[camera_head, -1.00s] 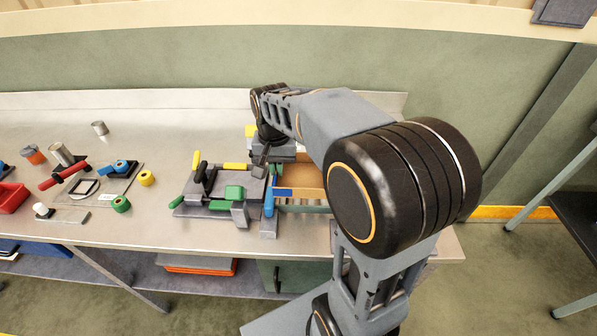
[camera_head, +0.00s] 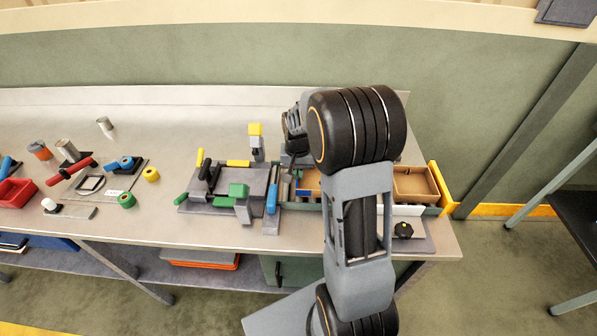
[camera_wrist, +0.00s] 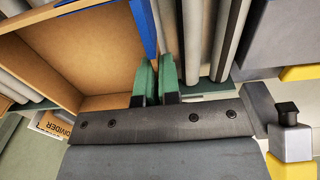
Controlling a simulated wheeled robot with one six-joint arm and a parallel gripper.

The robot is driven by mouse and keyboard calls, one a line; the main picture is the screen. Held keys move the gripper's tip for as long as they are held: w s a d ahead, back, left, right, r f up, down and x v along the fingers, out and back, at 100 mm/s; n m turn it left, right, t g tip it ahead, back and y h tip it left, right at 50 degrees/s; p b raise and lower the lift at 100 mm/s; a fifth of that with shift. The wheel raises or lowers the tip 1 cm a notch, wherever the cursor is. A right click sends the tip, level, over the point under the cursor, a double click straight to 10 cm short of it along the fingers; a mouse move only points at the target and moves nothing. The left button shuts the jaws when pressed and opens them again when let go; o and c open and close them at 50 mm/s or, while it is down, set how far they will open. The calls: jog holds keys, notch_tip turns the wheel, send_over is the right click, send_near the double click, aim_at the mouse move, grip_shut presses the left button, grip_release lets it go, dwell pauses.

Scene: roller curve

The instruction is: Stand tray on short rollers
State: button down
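In the wrist view, the brown open tray (camera_wrist: 85,50) with a blue strip along one wall is at the left. My gripper's green fingers (camera_wrist: 157,80) are close together, with the tray's blue-edged wall appearing to run between them. The contact itself is partly hidden. Grey rollers (camera_wrist: 200,40) lie beside and under the tray, parallel to that wall. In the head view, the tray (camera_head: 305,183) is partly hidden behind my arm, and my fingertips cannot be made out.
A second brown tray (camera_head: 415,184) stands right of my arm, near a yellow end piece (camera_head: 442,186). Left of the rollers is a grey fixture (camera_head: 225,183) with green, blue and yellow parts. A yellow-topped post (camera_head: 256,140) stands behind. A red bin (camera_head: 16,190) is far left.

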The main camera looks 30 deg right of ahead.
jog(key=shift+f, duration=0.3)
jog(key=c, duration=1.3)
grip_release()
jog(key=shift+c, duration=0.2)
notch_tip(320, 180, up, 12)
jog(key=f, duration=0.1)
jog(key=s+a+r+n+t, duration=0.1)
jog(key=s+a+n+t, duration=0.1)
jog(key=s, duration=0.6)
jog(key=s+a+r+n+t, duration=0.1)
jog(key=s+a+n+t, duration=0.1)
jog(key=s+a+n, duration=0.2)
jog(key=s+a, duration=0.3)
jog(key=s, duration=0.1)
jog(key=shift+b, duration=0.35)
jog(key=shift+r, duration=0.1)
